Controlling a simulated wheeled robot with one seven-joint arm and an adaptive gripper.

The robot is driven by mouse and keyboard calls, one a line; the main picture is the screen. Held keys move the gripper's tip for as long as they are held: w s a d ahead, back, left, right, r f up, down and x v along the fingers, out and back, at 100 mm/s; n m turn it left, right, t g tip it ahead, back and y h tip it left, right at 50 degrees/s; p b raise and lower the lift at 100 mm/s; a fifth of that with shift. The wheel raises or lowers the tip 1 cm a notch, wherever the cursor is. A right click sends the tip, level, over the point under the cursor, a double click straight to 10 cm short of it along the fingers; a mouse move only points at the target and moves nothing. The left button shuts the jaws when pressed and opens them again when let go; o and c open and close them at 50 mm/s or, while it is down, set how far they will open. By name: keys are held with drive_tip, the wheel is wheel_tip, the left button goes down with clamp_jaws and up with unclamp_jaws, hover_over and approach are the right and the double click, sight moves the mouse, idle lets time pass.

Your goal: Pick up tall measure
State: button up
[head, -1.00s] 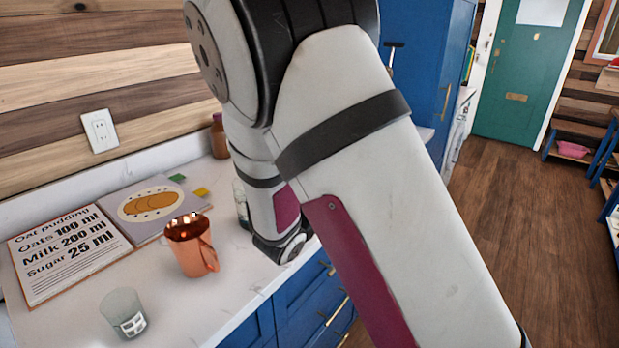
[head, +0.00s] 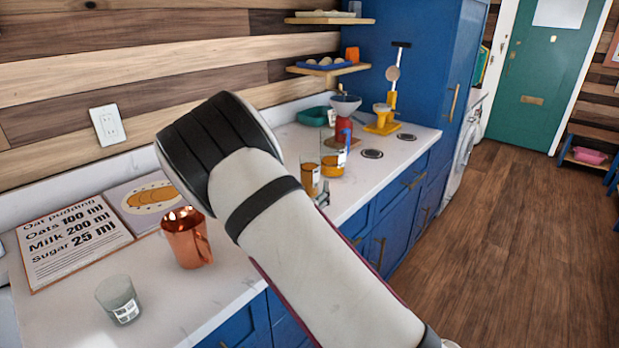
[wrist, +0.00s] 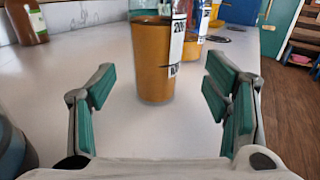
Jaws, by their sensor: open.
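The tall measure (wrist: 160,62) is a clear glass with amber-brown contents and a white label reading 200. In the wrist view it stands upright on the white counter, straight ahead between my fingers. In the head view it appears to be the nearer amber glass (head: 309,180), just beyond my arm. My gripper (wrist: 160,80) is open, with teal pads left and right of the measure and a gap on each side. The pads do not touch it. In the head view my arm hides most of the gripper.
A second amber glass (head: 333,162) stands close behind the measure. A brown bottle (wrist: 27,20) is at left. A copper mug (head: 187,243), a small labelled glass (head: 119,299) and a recipe board (head: 72,243) are on the near counter. A red-based funnel stand (head: 345,125) is farther back.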

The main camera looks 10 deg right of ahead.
sight(308, 171)
drive_tip(key=shift+r+x, duration=0.2)
drive_tip(key=shift+x, duration=1.25)
drive_tip(key=shift+r+x, duration=0.2)
drive_tip(key=shift+x, duration=1.3)
drive_tip(key=shift+w+a, duration=0.1)
drive_tip(key=shift+a, duration=0.1)
drive_tip(key=shift+c, duration=0.2)
drive_tip(key=c, duration=1.4)
drive_tip(key=shift+r, duration=0.25)
drive_tip(key=shift+r, duration=1.5)
drive_tip(key=shift+c, duration=0.2)
drive_tip(key=d+v, duration=0.1)
drive_tip(key=v, duration=0.6)
drive_tip(key=s+d+r+p+v, duration=0.1)
drive_tip(key=v, duration=0.7)
drive_tip(key=shift+s+d+r, duration=0.25)
drive_tip(key=shift+s, duration=0.1)
